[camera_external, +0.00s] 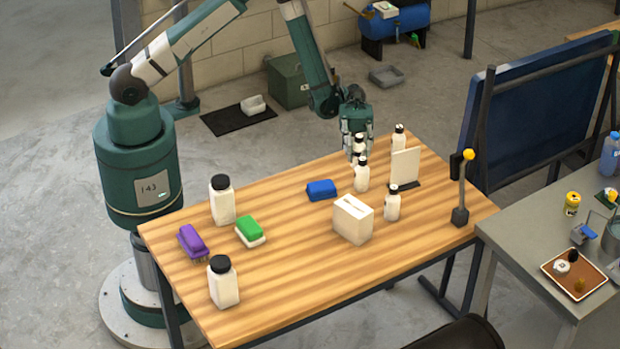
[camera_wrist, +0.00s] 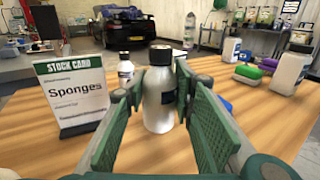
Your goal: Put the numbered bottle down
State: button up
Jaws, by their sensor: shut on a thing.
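In the wrist view the bottle (camera_wrist: 159,100) stands upright between my green finger pads; no number shows on the side facing me. I cannot tell whether its base touches the table. Another white bottle (camera_external: 362,176) stands just in front of it, a third (camera_external: 398,136) to its right near the far edge, and one more (camera_external: 392,204) nearer the camera. One with a dark label (camera_wrist: 125,70) shows in the wrist view.
A stock card reading "Sponges" (camera_wrist: 75,90) stands right of my gripper in the external view (camera_external: 405,166). A white slotted box (camera_external: 353,218), blue sponge (camera_external: 321,190), green sponge (camera_external: 249,230), purple brush (camera_external: 192,242) and yellow-topped lever (camera_external: 463,190) also occupy the table. The front middle is clear.

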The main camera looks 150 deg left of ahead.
notch_tip(320, 180, up, 13)
jog(key=shift+r+p, duration=0.1)
jog(key=shift+p, duration=0.85)
jog(key=shift+w, duration=0.1)
dwell(0.4)
jog(key=w+d+r+n+t+y, duration=0.1)
jog(key=w+d, duration=0.6)
jog(key=w, duration=0.6)
jog(key=w+d+r+n+y, duration=0.15)
jog(key=w+d, duration=0.55)
jog(key=w, duration=0.7)
jog(key=w+d+r+n+t+y, duration=0.1)
jog(key=w+d+r+y, duration=0.1)
jog(key=w+d, duration=0.8)
jog(key=w+d+r+n+y, duration=0.1)
jog(key=w+d+y, duration=0.1)
jog(key=w+d, duration=1.15)
jog(key=w+d+r+n+y, duration=0.2)
jog(key=d, duration=1.7)
jog(key=shift+d+r+t+y, duration=0.2)
jog(key=shift+d+t+y, duration=0.1)
jog(key=shift+y, duration=0.05)
jog(key=shift+s+a, duration=0.1)
